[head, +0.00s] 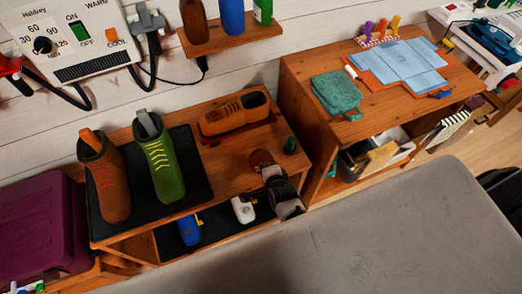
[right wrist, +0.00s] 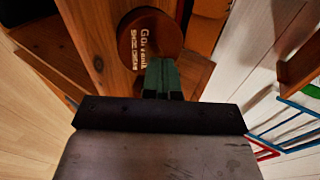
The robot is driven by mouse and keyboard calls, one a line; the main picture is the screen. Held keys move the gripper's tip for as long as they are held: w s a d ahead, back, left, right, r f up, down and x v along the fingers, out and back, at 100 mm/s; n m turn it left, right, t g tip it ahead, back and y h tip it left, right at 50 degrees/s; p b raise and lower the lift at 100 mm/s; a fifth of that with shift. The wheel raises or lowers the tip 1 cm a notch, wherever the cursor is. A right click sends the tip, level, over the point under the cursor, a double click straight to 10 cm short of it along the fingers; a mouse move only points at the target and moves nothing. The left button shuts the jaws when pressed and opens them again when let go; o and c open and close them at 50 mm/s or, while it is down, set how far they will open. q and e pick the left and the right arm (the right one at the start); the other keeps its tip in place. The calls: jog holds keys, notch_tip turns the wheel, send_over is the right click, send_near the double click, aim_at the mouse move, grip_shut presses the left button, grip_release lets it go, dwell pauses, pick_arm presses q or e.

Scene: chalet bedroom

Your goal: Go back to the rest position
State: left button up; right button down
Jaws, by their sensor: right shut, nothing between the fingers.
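My right gripper (head: 271,174) shows in the head view over the front edge of the low wooden bench (head: 225,163). Its fingers are shut with nothing between them, and they also show in the right wrist view (right wrist: 162,66). A round brown shoe cream tin (head: 261,157) is just beyond the fingertips; its lettered lid shows in the right wrist view (right wrist: 150,45). I cannot tell whether the fingertips touch it. My left gripper is not in view.
A brown shoe (head: 108,182) and a green shoe (head: 162,165) stand on a black mat (head: 198,178). An orange shoe (head: 235,113) sits behind the tin. A small green jar (head: 290,145) is close to the right. A wooden desk (head: 312,75) stands farther right.

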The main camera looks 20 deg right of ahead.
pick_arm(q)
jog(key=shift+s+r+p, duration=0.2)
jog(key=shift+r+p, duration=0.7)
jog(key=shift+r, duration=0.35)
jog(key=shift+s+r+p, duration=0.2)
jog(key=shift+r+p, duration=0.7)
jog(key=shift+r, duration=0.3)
pick_arm(e)
jog(key=shift+t, duration=0.3)
jog(key=shift+s+d+r, duration=0.1)
jog(key=shift+s+r, duration=2)
